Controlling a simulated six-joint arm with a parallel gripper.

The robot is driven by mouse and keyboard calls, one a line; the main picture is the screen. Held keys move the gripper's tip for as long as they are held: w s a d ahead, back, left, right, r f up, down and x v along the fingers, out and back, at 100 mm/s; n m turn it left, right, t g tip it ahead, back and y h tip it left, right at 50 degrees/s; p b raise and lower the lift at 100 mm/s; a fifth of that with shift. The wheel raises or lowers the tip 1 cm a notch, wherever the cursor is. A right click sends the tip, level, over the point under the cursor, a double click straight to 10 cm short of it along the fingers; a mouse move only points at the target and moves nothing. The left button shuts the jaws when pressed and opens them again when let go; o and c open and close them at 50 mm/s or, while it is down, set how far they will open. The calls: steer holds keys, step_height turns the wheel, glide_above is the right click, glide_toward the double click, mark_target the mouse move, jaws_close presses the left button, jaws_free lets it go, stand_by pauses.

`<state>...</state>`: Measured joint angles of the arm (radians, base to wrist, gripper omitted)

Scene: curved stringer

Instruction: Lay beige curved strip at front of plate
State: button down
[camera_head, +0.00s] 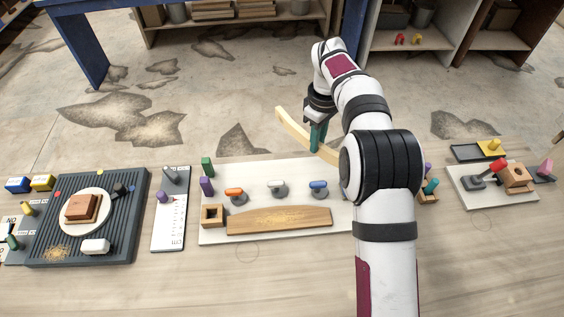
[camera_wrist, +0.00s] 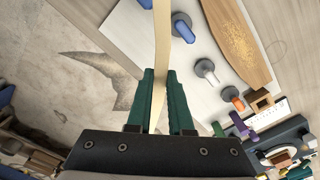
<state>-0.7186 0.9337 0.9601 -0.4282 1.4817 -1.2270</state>
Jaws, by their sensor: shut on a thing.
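My gripper (camera_head: 318,135) is shut on the beige curved strip (camera_head: 293,125) and holds it raised above the far edge of the white plate (camera_head: 215,237). In the head view the strip runs from upper left to lower right, its right end hidden behind my arm. In the wrist view the strip (camera_wrist: 162,40) passes between the green fingers (camera_wrist: 160,100). A brown wooden curved piece (camera_head: 280,220) lies along the near side of the plate; it also shows in the wrist view (camera_wrist: 228,35). Orange, white and blue-handled clamps (camera_head: 278,188) stand in a row behind it.
A small wooden box (camera_head: 213,215) and green (camera_head: 207,167) and purple (camera_head: 206,186) pegs stand at the plate's left end. A dark ribbed board (camera_head: 125,215) lies further left. A white board (camera_head: 490,192) with a red-handled tool lies at right. The wooden table in front of the plate is clear.

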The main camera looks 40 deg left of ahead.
steer(key=shift+n, duration=0.7)
steer(key=a+f, duration=0.1)
steer(key=f, duration=0.2)
steer(key=s+a+f, duration=0.1)
steer(key=f, duration=0.2)
steer(key=a+f, duration=0.1)
steer(key=f, duration=0.3)
steer(key=shift+s, duration=0.25)
steer(key=shift+f, duration=0.15)
steer(key=c, duration=0.8)
jaws_free()
